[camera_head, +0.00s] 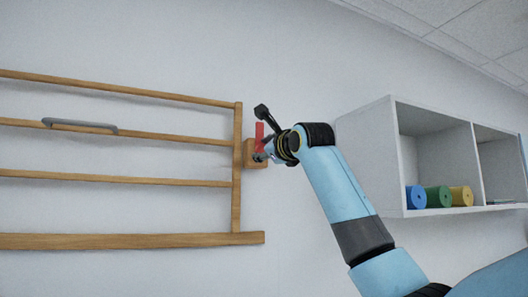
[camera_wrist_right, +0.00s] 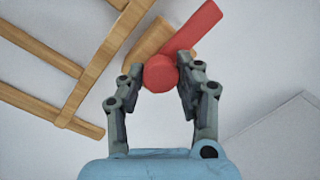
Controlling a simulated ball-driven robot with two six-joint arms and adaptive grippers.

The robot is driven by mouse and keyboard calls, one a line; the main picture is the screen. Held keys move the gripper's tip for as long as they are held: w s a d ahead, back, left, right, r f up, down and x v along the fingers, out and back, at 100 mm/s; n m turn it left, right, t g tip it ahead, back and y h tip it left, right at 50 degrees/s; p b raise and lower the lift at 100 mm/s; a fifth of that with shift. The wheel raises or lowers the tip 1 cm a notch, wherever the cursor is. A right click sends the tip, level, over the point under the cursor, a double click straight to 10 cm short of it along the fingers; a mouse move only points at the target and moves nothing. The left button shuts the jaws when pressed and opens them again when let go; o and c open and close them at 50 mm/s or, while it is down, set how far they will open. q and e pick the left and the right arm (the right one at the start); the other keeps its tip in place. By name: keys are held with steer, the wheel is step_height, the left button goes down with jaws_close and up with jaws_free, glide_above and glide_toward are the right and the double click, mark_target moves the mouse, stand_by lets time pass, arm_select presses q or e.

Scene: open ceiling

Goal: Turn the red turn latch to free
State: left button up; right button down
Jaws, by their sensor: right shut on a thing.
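The red turn latch (camera_head: 259,137) sits on a small wooden block (camera_head: 249,153) at the right end of a wooden rail frame on the wall. In the head view its red bar points up. In the right wrist view the latch (camera_wrist_right: 160,73) shows a round red hub with the bar reaching up and right. My right gripper (camera_head: 267,153) is at the latch, and in the wrist view its fingers (camera_wrist_right: 162,82) are shut on the hub from both sides. The fingers partly hide the latch in the head view. My left gripper is not in view.
The wooden rail frame (camera_head: 238,190) has a grey handle (camera_head: 80,126) on one rail. A white wall shelf (camera_head: 393,150) at right holds blue, green and yellow rolls (camera_head: 438,197). The wall between frame and shelf is bare.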

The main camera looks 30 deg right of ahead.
steer(key=shift+f, duration=0.1)
steer(key=c, duration=0.9)
jaws_free()
steer(key=shift+d, duration=0.15)
steer(key=s, duration=0.4)
steer(key=s+a+f, duration=0.1)
steer(key=s, duration=0.7)
steer(key=shift+a+f, duration=0.15)
steer(key=shift+a, duration=0.1)
steer(key=shift+w+f, duration=0.1)
